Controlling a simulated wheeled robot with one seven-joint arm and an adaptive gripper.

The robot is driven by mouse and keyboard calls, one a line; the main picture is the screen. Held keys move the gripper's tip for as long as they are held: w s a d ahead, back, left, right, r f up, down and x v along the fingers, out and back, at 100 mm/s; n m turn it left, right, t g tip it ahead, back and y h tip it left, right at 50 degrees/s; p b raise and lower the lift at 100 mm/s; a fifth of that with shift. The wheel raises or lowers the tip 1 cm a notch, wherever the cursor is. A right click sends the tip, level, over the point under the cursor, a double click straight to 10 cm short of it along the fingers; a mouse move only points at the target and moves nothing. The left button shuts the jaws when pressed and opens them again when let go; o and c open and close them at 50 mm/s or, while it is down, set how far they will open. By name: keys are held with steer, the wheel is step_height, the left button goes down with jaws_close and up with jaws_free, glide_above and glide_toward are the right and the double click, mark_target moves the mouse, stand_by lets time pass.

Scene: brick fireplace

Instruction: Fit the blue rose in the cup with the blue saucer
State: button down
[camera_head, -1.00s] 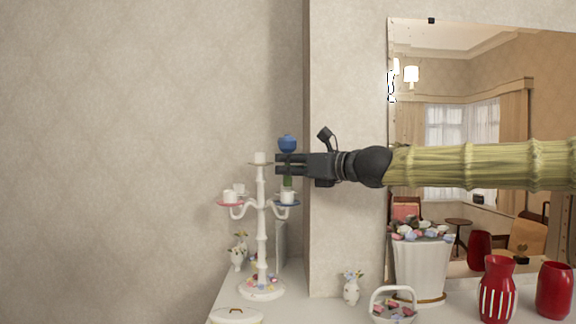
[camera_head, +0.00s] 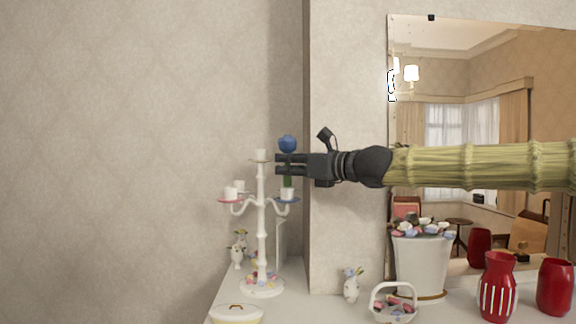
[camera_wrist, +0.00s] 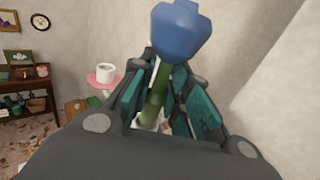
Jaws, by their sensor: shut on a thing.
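The blue rose (camera_head: 288,144) is upright, with its green stem held in my gripper (camera_head: 287,163), which is shut on it. In the wrist view the rose head (camera_wrist: 181,32) stands above the fingers and the green stem (camera_wrist: 156,95) runs down between them. Below the gripper, the white cup (camera_head: 288,194) sits on the blue saucer (camera_head: 286,201) on the right arm of a white candelabra-like stand (camera_head: 262,225). The stem's lower end reaches down to the cup's opening; whether it is inside I cannot tell. In the wrist view the fingers mostly hide that cup.
A cup on a pink saucer (camera_head: 231,200) is on the stand's left arm, and another cup (camera_head: 261,155) is on top, close to my fingertips. A wall corner is just right of the stand. Vases (camera_head: 497,285) and a basket (camera_head: 393,303) stand on the shelf below.

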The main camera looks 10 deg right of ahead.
steer(key=shift+f+b, duration=1.2)
steer(key=shift+f, duration=0.1)
steer(key=c, duration=1.3)
jaws_free()
steer(key=v, duration=0.7)
steer(key=shift+s, duration=0.2)
steer(key=shift+d, duration=0.1)
